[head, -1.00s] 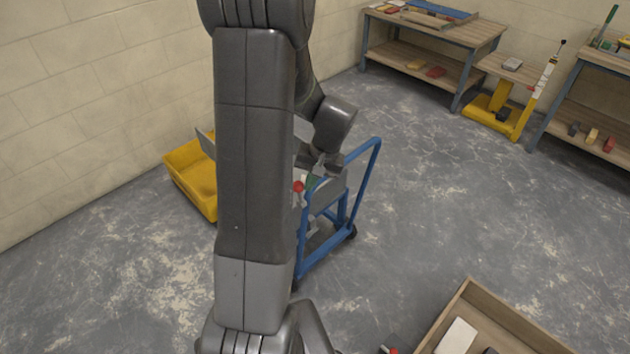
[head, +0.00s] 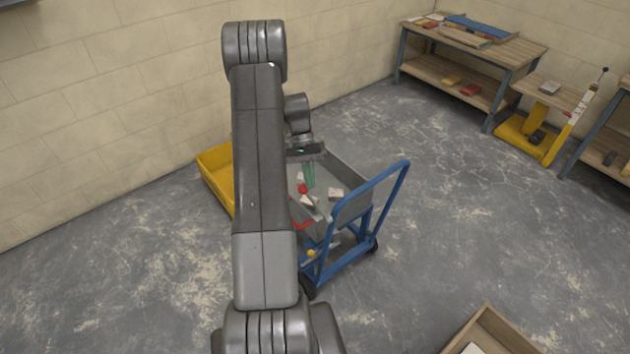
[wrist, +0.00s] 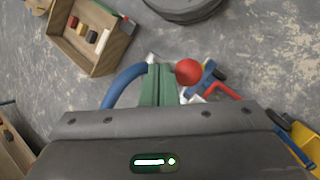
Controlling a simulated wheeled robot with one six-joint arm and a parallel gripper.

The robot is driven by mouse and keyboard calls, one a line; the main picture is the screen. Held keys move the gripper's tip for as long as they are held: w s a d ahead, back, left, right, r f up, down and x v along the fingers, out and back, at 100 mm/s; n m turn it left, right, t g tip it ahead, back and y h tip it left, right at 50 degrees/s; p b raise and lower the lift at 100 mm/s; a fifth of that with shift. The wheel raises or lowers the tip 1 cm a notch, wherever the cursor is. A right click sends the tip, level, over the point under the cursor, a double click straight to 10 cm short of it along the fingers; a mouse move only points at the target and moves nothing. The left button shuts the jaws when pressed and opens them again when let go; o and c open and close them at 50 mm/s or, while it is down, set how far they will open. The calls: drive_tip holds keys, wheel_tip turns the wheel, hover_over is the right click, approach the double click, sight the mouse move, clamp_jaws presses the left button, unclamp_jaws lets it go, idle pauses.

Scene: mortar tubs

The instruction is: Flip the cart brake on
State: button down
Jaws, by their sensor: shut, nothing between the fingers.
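The cart has a blue frame and push handle (head: 400,178) and a grey tub with a few pale pieces in it. It stands right of my arm. A red ball knob (head: 303,188) shows at the cart, close to my gripper (head: 309,181), whose green fingers point down over the tub. In the wrist view the shut, empty green fingers (wrist: 158,85) are just left of the red ball (wrist: 188,72). I cannot tell whether they touch. My arm hides the cart's left side, and the brake's position is unclear.
A yellow tub (head: 215,160) stands behind my arm by the wall. A wooden crate (head: 490,325) is at the lower right. A workbench (head: 475,50) and a yellow pallet-truck-like thing (head: 530,135) stand at the back right. The floor right of the cart is clear.

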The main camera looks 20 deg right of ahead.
drive_tip(key=shift+w+a+f, duration=0.25)
drive_tip(key=shift+w, duration=0.2)
idle(0.3)
drive_tip(key=w+d+r, duration=0.2)
drive_tip(key=w+r, duration=0.2)
drive_tip(key=r, duration=0.6)
drive_tip(key=shift+w+r+b, duration=0.25)
drive_tip(key=shift+r+b, duration=0.1)
drive_tip(key=shift+b, duration=0.1)
drive_tip(key=s+a+f, duration=0.2)
drive_tip(key=s+f, duration=0.2)
drive_tip(key=f, duration=0.6)
drive_tip(key=shift+s+f+p, duration=0.25)
drive_tip(key=shift+f+p, duration=0.05)
drive_tip(key=shift+f, duration=0.1)
